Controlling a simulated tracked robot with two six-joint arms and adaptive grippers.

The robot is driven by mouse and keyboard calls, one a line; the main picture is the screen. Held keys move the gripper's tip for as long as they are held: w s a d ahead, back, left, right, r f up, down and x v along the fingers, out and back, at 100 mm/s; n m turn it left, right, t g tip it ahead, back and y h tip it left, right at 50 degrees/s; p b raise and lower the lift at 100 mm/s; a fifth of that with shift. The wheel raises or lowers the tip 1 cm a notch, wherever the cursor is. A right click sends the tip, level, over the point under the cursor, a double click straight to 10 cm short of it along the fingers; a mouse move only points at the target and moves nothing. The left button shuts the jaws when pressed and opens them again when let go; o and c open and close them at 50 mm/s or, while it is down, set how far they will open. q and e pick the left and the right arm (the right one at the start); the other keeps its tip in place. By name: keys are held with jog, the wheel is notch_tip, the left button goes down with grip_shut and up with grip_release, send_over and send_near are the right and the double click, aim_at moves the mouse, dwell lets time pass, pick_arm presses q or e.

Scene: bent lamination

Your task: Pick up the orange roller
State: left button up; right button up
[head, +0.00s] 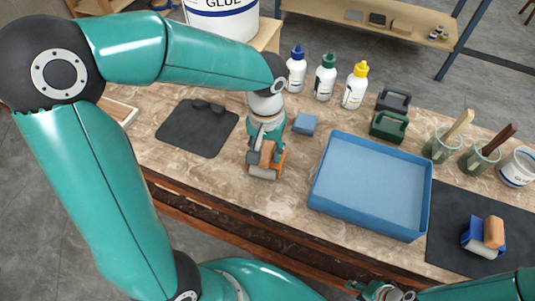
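The orange roller (263,172) is in the middle of the head view, with an orange frame, a brown handle and a grey roll. It is at the fingertips of my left gripper (266,153), which points down and appears shut on its handle. The fingers partly hide the handle, and I cannot tell how far the roller is above the worktop. My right gripper (382,291) is at the bottom edge, well apart from the roller and partly cut off. Its finger opening is not clear.
A blue tray (421,213) stands right of the roller. A dark mat (185,140) lies left; a blue roller (481,240) rests on another mat (445,205). Bottles (325,82), a blue block (305,124), clamp-like tools (388,126) and brush cups (440,148) stand behind.

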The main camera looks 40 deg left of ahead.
aim_at(267, 149)
pick_arm(q)
grip_shut()
notch_tip(267, 149, up, 10)
jog(key=shift+r+p, duration=0.1)
jog(key=shift+p, duration=0.25)
jog(key=shift+c, duration=1.5)
grip_release()
jog(key=c, duration=0.3)
